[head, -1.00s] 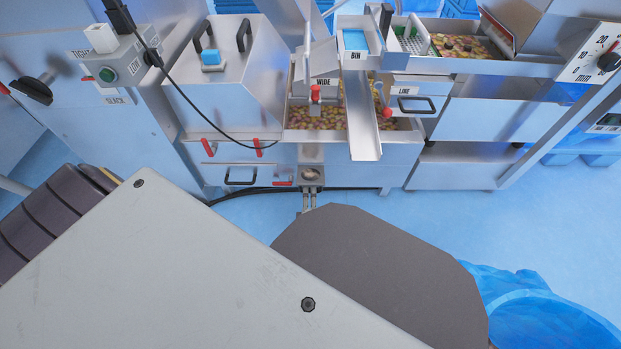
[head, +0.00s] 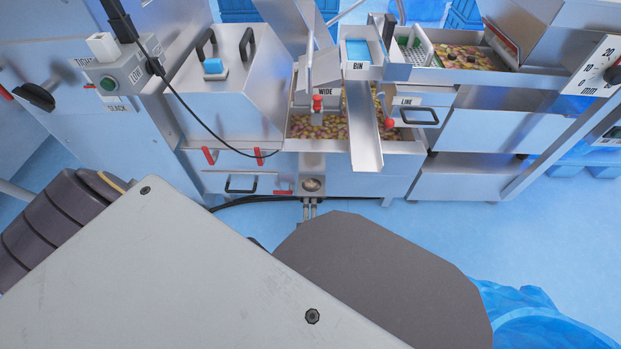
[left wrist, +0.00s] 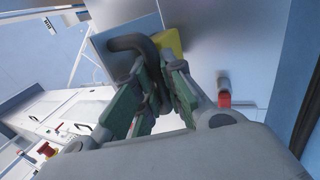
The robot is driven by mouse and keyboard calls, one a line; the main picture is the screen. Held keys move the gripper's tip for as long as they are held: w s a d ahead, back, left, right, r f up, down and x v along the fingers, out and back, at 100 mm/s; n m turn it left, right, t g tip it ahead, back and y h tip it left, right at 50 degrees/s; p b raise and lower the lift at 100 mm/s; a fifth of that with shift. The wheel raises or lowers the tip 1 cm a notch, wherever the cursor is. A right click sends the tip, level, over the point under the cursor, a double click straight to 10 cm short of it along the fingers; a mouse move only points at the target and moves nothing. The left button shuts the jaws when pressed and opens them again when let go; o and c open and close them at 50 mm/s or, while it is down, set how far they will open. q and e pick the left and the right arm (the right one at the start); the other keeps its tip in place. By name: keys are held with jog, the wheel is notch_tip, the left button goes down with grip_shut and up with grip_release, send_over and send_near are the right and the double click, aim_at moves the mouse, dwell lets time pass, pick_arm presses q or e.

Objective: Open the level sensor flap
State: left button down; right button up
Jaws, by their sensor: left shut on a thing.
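My left gripper (left wrist: 158,85), with green finger pads, shows in the left wrist view. It is shut at a dark curved handle (left wrist: 128,43) beside a yellow patch (left wrist: 169,43) and a grey metal panel (left wrist: 205,40). The fingers hide part of the handle. I cannot tell for sure whether this handle belongs to the level sensor flap, and no label there is readable. I cannot make out the left gripper's fingers in the head view, where my large arm links cover the lower part. My right gripper is in neither view.
A red-tipped latch (left wrist: 223,98) is right of the fingers. In the head view, a hopper of snacks (head: 320,127), a sloping chute (head: 365,130), a black cable (head: 205,125) and a control box with a green button (head: 108,83) stand ahead. Blue floor (head: 530,235) is free at right.

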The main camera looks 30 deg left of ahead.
aim_at(310, 195)
pick_arm(q)
jog(key=c, duration=1.8)
grip_release()
jog(key=shift+o, duration=0.2)
jog(key=shift+r, duration=4.95)
jog(key=shift+s, duration=0.1)
